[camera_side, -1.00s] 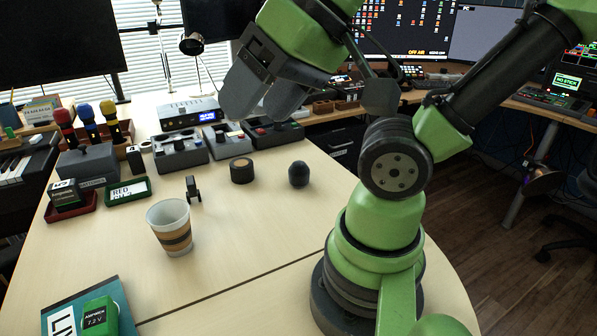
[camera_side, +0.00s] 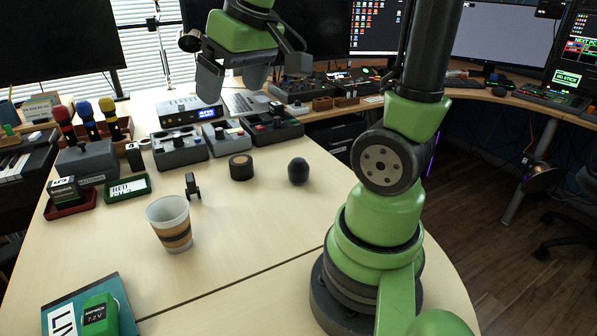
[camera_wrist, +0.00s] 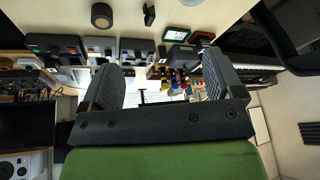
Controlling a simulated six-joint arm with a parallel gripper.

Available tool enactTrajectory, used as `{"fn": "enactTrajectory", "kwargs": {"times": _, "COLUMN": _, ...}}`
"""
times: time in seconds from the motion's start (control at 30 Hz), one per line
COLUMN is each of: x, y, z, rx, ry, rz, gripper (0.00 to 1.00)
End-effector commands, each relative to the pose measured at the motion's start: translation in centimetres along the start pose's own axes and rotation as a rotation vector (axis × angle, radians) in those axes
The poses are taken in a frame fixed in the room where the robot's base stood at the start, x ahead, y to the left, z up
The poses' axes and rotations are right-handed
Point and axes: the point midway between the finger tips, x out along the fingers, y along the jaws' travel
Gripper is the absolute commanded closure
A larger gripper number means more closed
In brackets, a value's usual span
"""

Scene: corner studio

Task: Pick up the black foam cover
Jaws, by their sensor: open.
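The black foam cover (camera_side: 298,172) is a small dark rounded piece standing on the light wooden table, right of a short dark roll. I cannot make it out in the wrist view. My gripper (camera_side: 232,88) is open and empty, high over the back of the table. It is up and to the left of the foam cover in the side view and well apart from it. Both grey fingers also show in the wrist view (camera_wrist: 163,68), with nothing between them.
The dark roll (camera_side: 241,168), a small black clip-like piece (camera_side: 192,187) and a paper cup (camera_side: 170,224) stand left of the cover. Control boxes (camera_side: 181,148) line the table behind. A green battery (camera_side: 100,314) lies at front left. Table in front of the cover is clear.

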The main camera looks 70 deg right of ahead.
Motion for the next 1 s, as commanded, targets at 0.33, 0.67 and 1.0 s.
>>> {"fn": "enactTrajectory", "kwargs": {"times": 0.33, "x": 10.6, "y": 15.2, "z": -1.6, "rx": -0.088, "ry": -0.269, "rz": 0.106, "gripper": 0.14}}
{"fn": "enactTrajectory", "kwargs": {"times": 0.67, "x": 16.6, "y": 23.4, "z": 3.1, "rx": -0.143, "ry": -0.404, "rz": 0.069, "gripper": 0.14}}
{"fn": "enactTrajectory", "kwargs": {"times": 1.0, "x": 20.7, "y": 24.0, "z": 5.0, "rx": -0.149, "ry": -0.412, "rz": 0.063, "gripper": 0.14}}
